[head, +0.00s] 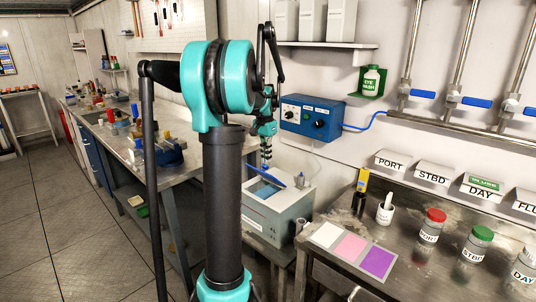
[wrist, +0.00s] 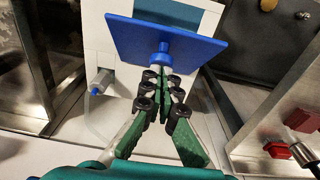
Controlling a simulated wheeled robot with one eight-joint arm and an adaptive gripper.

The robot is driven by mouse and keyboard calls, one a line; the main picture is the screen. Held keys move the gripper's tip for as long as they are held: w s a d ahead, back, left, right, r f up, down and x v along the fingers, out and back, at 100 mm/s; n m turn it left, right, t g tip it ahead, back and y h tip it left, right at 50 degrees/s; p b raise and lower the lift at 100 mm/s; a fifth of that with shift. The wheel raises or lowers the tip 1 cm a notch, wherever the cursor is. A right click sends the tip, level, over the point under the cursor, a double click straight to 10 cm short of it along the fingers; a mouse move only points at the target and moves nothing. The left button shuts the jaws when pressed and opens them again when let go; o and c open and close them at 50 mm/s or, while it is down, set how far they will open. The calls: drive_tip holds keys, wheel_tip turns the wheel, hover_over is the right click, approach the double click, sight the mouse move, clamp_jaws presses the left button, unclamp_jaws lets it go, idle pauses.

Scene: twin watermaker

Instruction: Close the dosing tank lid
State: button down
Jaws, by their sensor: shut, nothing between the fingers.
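The dosing tank (head: 276,222) is a pale grey-white box below the wall, between the long bench and the right-hand table. Its blue lid (head: 273,175) stands tilted up, and the blue-tinted opening shows under it. In the head view my gripper (head: 266,158) is small and just above the lid.
A blue control box (head: 312,117) hangs on the wall above the tank. The right-hand table (head: 325,262) holds colored pads (head: 352,245) and jars (head: 432,227). The long bench (head: 150,150) is on the left. A clear fitting (wrist: 101,83) sticks out beside the tank. Open floor (head: 75,230) lies at left.

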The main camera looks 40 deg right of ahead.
drive_tip(key=shift+a, duration=0.1)
drive_tip(key=shift+a+f+h, duration=0.25)
drive_tip(key=shift+a+h, duration=0.35)
drive_tip(key=shift+a, duration=0.05)
drive_tip(key=shift+s+a+f+t+h, duration=0.15)
drive_tip(key=shift+a+f+h, duration=1.5)
drive_tip(key=shift+a+f, duration=0.1)
drive_tip(key=shift+s+a+f+t+h, duration=0.15)
drive_tip(key=shift+a+f+h, duration=1.45)
drive_tip(key=shift+f+h, duration=0.1)
